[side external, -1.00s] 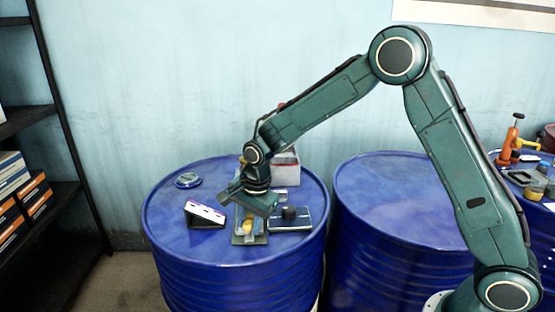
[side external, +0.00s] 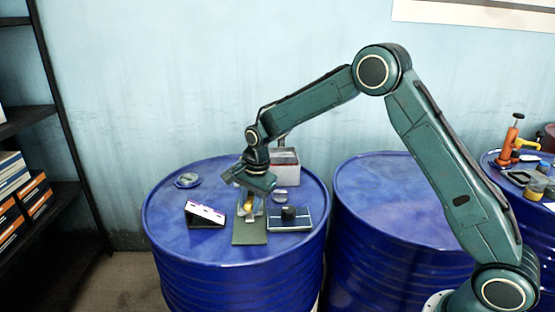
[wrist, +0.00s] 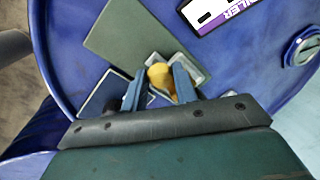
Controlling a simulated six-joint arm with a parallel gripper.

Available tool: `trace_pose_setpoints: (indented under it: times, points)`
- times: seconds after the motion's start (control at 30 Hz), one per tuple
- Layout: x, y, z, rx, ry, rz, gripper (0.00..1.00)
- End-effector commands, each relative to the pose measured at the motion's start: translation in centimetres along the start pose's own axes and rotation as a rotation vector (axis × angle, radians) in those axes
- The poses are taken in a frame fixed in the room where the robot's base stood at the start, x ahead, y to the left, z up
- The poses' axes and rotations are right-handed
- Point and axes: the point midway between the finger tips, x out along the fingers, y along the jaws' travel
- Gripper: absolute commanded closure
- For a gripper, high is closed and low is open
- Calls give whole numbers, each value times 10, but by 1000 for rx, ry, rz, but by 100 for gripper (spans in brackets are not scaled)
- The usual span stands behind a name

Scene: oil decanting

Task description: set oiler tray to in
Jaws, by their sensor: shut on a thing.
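A small pale-rimmed tray (wrist: 199,70) with a round yellow knob (wrist: 160,76) sits on a flat grey-green plate (wrist: 125,38) in the wrist view. My gripper (wrist: 158,86) has its two blue-grey fingers on either side of the knob and is shut on it. In the side view, my gripper (side external: 249,198) points down over the plate (side external: 250,234), and the yellow knob (side external: 248,206) shows between the fingers. The near part of the plate is bare. The gripper hides much of the tray.
A blue tray (side external: 278,225) with a black knob (side external: 289,212) lies close on the right. A tilted label stand (side external: 205,213) is on the left. A grey-white box (side external: 286,172) stands behind, and a round gauge-like disc (side external: 187,180) lies at the back left of the blue drum (side external: 175,225).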

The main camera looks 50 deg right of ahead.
Motion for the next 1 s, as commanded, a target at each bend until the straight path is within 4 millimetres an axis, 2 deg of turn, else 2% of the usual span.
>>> trace_pose_setpoints:
  times: [0.27,0.3,0.4,0.77,1.0]
  points:
    - [0,-4,-6,7,9,-14,100]
    - [-1,-4,-6,8,9,-15,66]
    - [0,-4,-6,7,8,-14,50]
    - [-2,-2,-4,4,5,-8,50]
    - [-17,-3,-3,4,5,-10,50]
